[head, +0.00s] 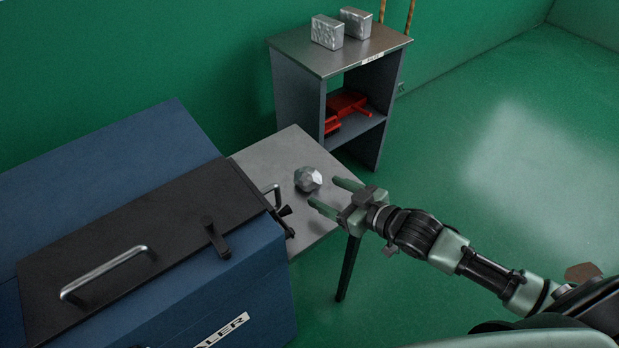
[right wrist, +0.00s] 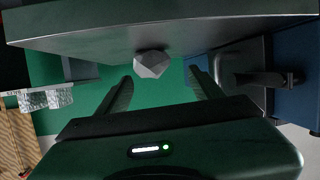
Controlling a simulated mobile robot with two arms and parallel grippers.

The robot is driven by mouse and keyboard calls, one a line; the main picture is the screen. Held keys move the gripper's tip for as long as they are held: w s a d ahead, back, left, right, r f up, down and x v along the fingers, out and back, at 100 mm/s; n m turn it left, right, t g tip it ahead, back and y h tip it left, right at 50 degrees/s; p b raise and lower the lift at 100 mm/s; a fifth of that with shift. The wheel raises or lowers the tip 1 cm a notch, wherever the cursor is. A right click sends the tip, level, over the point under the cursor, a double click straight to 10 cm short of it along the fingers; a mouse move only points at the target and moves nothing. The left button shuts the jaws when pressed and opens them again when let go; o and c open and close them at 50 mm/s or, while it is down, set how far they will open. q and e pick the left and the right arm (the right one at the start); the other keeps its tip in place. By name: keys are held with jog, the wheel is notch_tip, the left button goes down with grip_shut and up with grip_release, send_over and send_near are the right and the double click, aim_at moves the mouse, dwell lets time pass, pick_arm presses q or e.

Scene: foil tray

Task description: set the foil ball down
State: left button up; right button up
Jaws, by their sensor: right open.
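The foil ball (head: 308,179), a faceted silver lump, rests on the grey side table (head: 263,157) near its right part. My right gripper (head: 323,190) is open, its two green fingers pointing at the ball from the right, with the ball just beyond the fingertips. In the right wrist view, which looks upside down, the foil ball (right wrist: 152,64) sits against the table top (right wrist: 200,30), ahead of the parted fingers (right wrist: 160,77). Neither finger seems to grip it. My left gripper is not in view.
A blue cabinet (head: 262,285) with a black lid (head: 180,235) and metal handle stands left of the table. Behind is a shelf unit (head: 300,52) bearing two foil blocks (head: 327,32), with a red item (head: 346,103) inside. Green floor (head: 470,220) is open to the right.

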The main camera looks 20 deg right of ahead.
aim_at(318, 184)
jog(key=shift+w+d+g, duration=0.35)
jog(key=shift+d+g, duration=0.05)
jog(key=shift+d, duration=0.25)
jog(key=p+x, duration=0.1)
jog(key=x, duration=0.6)
jog(key=shift+w+a+f, duration=0.1)
jog(key=shift+w, duration=0.15)
jog(key=c, duration=1.3)
